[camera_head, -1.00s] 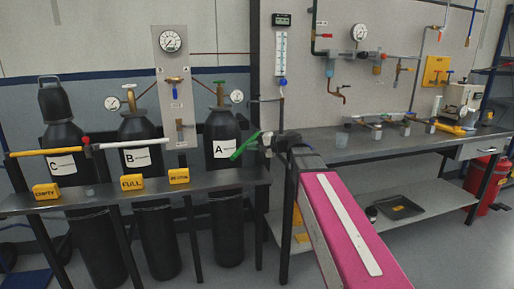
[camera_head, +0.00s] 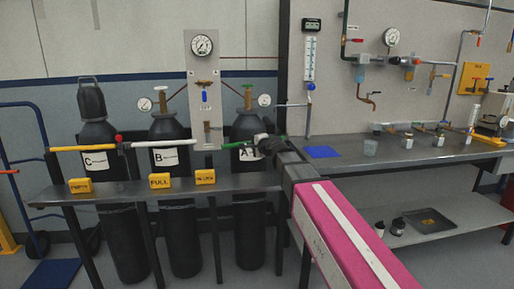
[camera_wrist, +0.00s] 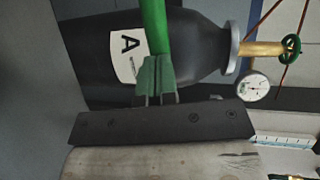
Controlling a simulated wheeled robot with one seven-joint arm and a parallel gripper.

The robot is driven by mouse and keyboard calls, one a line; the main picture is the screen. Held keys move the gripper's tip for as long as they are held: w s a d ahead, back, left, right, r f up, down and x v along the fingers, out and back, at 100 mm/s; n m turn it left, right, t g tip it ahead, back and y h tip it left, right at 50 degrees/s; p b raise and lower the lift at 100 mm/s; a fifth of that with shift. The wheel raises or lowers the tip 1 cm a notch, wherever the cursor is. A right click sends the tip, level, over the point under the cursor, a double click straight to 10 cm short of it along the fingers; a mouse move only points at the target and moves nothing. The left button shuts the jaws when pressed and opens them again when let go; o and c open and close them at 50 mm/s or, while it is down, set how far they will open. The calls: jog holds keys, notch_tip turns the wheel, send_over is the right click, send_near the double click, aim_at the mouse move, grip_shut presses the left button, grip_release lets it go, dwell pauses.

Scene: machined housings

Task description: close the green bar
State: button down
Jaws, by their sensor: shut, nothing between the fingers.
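The green bar (camera_head: 233,145) runs nearly level across the front of the black cylinder A (camera_head: 250,187), in line with the white bar (camera_head: 165,143). A green bit also shows just right of my gripper, perhaps its far end. My gripper (camera_head: 256,148) is shut in front of the bar and hides part of it. In the wrist view the green bar (camera_wrist: 154,25) comes down from the top to the shut fingertips (camera_wrist: 156,82). They look against it or very close; contact is not clear. Cylinder A (camera_wrist: 90,55) lies behind.
A yellow bar (camera_head: 83,148) and the white bar cross cylinders C and B. A narrow dark shelf (camera_head: 120,190) with yellow signs stands in front. A workbench (camera_head: 340,165) is at the right. A blue trolley (camera_head: 30,150) stands at the left.

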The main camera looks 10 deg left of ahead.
jog(key=shift+w+a+r, duration=0.1)
jog(key=shift+w+a, duration=0.5)
jog(key=shift+w, duration=0.35)
jog(key=shift+w+a+f, duration=0.1)
jog(key=shift+w+a, duration=0.5)
jog(key=shift+w, duration=0.35)
jog(key=shift+w+a+r, duration=0.1)
jog(key=shift+w+a, duration=0.5)
jog(key=shift+w, duration=0.35)
jog(key=shift+w+a+r, duration=0.1)
jog(key=shift+w+a, duration=0.05)
jog(key=shift+w, duration=0.15)
jog(key=s+d+r, duration=0.2)
jog(key=s+d, duration=0.2)
jog(key=s, duration=1.1)
jog(key=s+d+f+n+g+h, duration=0.2)
jog(key=s+d+f+g+h, duration=0.1)
jog(key=d+f, duration=0.6)
jog(key=s+d+f+n+g+h, duration=0.25)
jog(key=d+f, duration=0.35)
jog(key=f, duration=0.6)
jog(key=s+d+f+n+g+h, duration=0.2)
jog(key=s+d+f+n, duration=0.1)
jog(key=d+f, duration=0.6)
jog(key=s+d+f+n+g+h, duration=0.2)
jog(key=s+d+f+g+h, duration=0.1)
jog(key=s+d+f, duration=0.5)
jog(key=shift+s+d+f+g, duration=0.25)
jog(key=shift+d+f+g, duration=0.15)
jog(key=shift+d+g, duration=0.15)
